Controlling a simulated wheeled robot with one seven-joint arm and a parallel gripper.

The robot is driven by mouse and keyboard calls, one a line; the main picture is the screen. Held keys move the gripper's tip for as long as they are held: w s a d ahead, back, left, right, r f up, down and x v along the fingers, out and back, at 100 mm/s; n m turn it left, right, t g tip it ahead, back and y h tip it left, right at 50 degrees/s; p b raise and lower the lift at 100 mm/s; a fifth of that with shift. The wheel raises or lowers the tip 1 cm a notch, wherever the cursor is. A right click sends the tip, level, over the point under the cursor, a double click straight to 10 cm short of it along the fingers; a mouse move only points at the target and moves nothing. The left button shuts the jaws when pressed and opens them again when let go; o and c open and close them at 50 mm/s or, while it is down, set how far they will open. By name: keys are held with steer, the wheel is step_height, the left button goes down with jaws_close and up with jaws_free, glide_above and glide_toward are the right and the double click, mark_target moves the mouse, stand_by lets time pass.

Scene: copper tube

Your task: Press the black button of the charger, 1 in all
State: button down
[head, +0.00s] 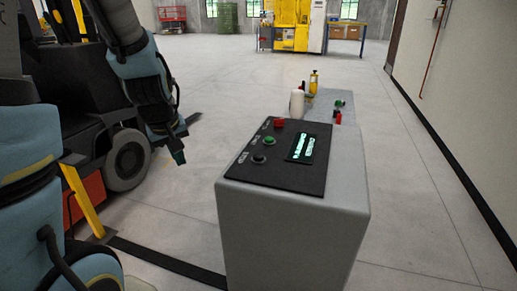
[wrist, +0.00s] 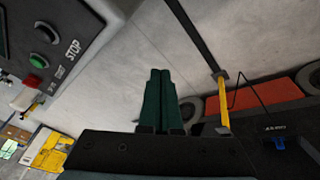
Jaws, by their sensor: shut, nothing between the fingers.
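The charger (head: 289,231) is a grey box with a sloped black panel on top, in the middle of the head view. The black button (head: 258,158) is the nearest of the three buttons on the panel's left side. In the wrist view the black button (wrist: 46,32) is at the upper left, beside the word STOP. My gripper (head: 179,157) hangs left of the charger, apart from the panel, with its fingers pointing down. In the wrist view its green fingers (wrist: 160,75) lie together, shut and empty, over the floor.
A green button (head: 269,141) and a red button (head: 280,123) sit behind the black one, left of a lit display (head: 300,147). Bottles (head: 297,103) stand on another grey surface behind. A forklift's wheel (head: 127,160) is at left. Open floor lies between it and the charger.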

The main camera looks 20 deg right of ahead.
steer(key=w+d+r+n+t+h+p, duration=0.1)
steer(key=d+r, duration=0.1)
steer(key=d, duration=0.5)
steer(key=w+d+r+t+h+p, duration=0.1)
steer(key=d+r+p, duration=0.1)
steer(key=d, duration=0.6)
step_height(320, 180, up, 2)
steer(key=n+t+h+p, duration=0.1)
steer(key=t, duration=0.1)
glide_above(259, 157)
step_height(259, 157, down, 9)
steer(key=b, duration=0.8)
stand_by(0.5)
steer(key=shift+f, duration=0.35)
